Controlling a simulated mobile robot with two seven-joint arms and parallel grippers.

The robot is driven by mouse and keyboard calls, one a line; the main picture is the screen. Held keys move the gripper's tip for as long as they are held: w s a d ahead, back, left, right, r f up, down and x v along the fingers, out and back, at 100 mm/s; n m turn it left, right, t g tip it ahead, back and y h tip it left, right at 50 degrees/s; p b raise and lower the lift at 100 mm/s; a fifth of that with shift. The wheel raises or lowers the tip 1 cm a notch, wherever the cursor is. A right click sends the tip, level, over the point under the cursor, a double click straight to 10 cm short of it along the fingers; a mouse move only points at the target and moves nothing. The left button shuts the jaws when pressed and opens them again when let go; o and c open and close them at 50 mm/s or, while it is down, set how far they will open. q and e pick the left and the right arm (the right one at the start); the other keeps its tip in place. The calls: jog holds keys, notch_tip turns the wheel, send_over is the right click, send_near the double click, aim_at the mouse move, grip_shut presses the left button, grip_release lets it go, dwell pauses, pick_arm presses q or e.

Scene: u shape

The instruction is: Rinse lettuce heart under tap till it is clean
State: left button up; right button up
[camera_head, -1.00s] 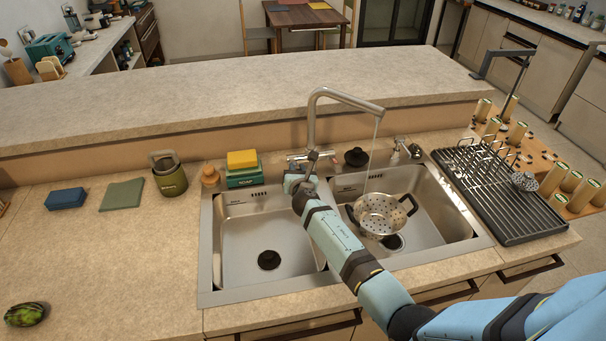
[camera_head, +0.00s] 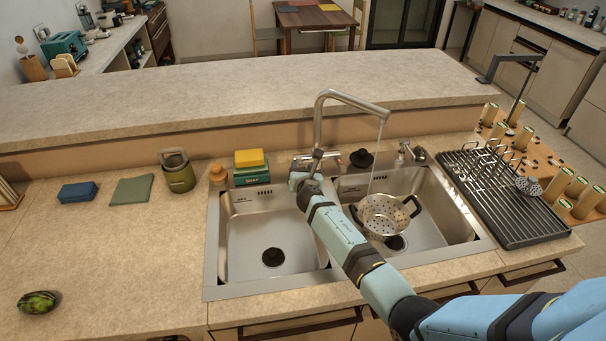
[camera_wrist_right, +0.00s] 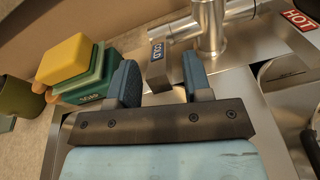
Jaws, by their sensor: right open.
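A small dark green, leafy-looking item with a reddish patch, likely the lettuce heart (camera_head: 37,302), lies on the counter at the far left front. The tap (camera_head: 319,120) arches over the sink, and a thin water stream (camera_head: 376,155) falls from its spout into the colander (camera_head: 383,214) in the right basin. My right gripper (camera_head: 305,180) is at the tap's base. In the right wrist view its two fingers (camera_wrist_right: 160,78) are open, on either side of the handle marked COLD (camera_wrist_right: 157,68). I cannot tell whether they touch it. My left gripper is out of view.
The left basin (camera_head: 250,235) is empty. A yellow sponge on a soap box (camera_head: 251,175), a green canister (camera_head: 177,172), a cloth (camera_head: 131,190) and a blue sponge (camera_head: 78,192) stand left of the tap. A drying rack (camera_head: 505,205) is on the right. The counter's left front is mostly clear.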

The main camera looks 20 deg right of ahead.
jog(key=p+v, duration=0.1)
jog(key=v, duration=1.2)
jog(key=shift+s+a, duration=0.2)
jog(key=shift+s, duration=0.1)
